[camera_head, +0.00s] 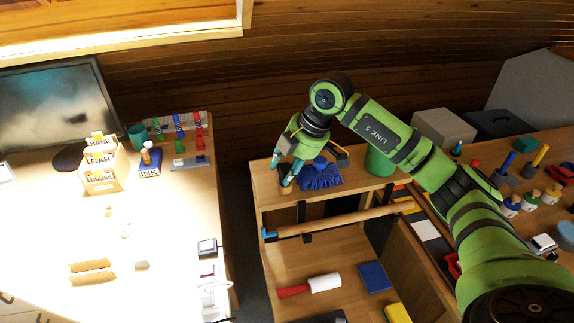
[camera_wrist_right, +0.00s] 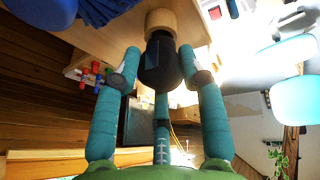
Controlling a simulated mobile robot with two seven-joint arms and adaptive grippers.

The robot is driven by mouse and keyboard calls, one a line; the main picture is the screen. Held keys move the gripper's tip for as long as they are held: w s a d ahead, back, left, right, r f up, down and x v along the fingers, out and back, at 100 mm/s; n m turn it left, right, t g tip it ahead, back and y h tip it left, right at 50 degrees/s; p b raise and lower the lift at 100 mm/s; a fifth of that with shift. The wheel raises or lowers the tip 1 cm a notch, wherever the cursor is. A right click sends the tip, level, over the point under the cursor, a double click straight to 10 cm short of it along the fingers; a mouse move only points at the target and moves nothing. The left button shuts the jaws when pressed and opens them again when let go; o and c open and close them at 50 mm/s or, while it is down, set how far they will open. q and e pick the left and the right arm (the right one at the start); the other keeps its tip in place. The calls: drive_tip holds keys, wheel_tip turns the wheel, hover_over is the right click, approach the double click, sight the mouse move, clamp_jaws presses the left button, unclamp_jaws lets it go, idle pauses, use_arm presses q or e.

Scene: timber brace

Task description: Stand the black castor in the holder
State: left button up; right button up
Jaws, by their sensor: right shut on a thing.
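My right gripper (camera_head: 287,174) reaches down over the left end of the wooden shelf unit's top. In the right wrist view its teal fingers (camera_wrist_right: 163,85) are closed around a dark, rounded piece, the black castor (camera_wrist_right: 158,62). A tan round wooden piece (camera_wrist_right: 160,22), which looks like the holder, is at the castor's far end; it also shows small and brown below the fingertips in the head view (camera_head: 286,190). The castor's end meets or overlaps it; I cannot tell how far it is inside. In the head view the fingers hide the castor. My left gripper is out of view.
A blue brush-like bundle (camera_head: 320,175) lies right beside the gripper, with a green cup (camera_head: 379,162) farther right. A long wooden bar (camera_head: 345,218) crosses the front of the shelf unit (camera_head: 275,212). The lit desk (camera_head: 170,220) stands left, across a gap.

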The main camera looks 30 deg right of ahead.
drive_tip(key=shift+f, duration=0.15)
drive_tip(key=o, duration=1.3)
drive_tip(key=v, duration=1.2)
drive_tip(key=shift+s, duration=0.1)
drive_tip(key=shift+f, duration=0.1)
